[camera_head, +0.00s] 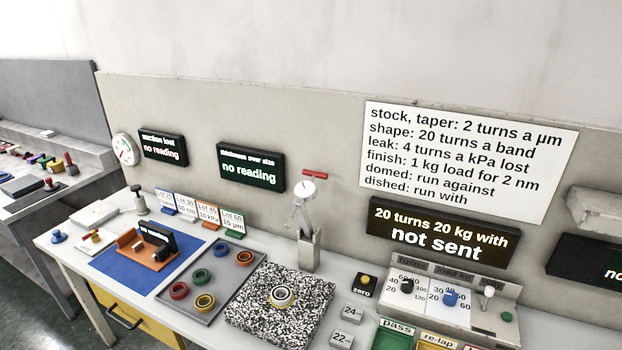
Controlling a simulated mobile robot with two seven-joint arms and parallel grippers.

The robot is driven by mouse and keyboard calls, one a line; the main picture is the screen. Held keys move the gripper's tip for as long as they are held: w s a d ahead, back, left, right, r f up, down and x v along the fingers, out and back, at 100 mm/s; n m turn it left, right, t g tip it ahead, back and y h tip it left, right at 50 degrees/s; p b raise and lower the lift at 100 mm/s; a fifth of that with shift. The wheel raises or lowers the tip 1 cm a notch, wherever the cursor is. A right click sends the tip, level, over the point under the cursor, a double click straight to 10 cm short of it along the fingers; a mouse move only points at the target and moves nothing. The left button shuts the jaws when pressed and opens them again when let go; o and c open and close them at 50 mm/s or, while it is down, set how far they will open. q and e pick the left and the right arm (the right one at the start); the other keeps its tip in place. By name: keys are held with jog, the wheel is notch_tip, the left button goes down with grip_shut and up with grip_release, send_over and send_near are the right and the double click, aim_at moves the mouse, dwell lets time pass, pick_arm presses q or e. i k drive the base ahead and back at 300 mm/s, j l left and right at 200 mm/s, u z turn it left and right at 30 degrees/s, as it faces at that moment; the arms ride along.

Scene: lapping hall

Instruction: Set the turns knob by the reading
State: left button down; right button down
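The turns knob (407,286) is a black knob on a white dial at the left of the control box (470,325), under the label "turns". Scale numbers from 20 to 120 ring it; its pointer is too small to read. The setting display (443,232) above reads "20 turns 20 kg with, not sent". The thickness display (251,167) and the suction display (163,147) both read "no reading". The rule board (468,160) lists turns for stock, shape and leak. Neither of my grippers is in view.
Beside the turns knob are a blue load knob (450,299), a white-tipped lever (487,297) and a green button (507,316). A dial gauge stand (308,240), speckled plate (265,325), grey ring tray (193,314) and blue mat (113,262) occupy the bench.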

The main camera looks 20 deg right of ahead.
aim_at(407, 285)
jog(key=z, duration=1.7)
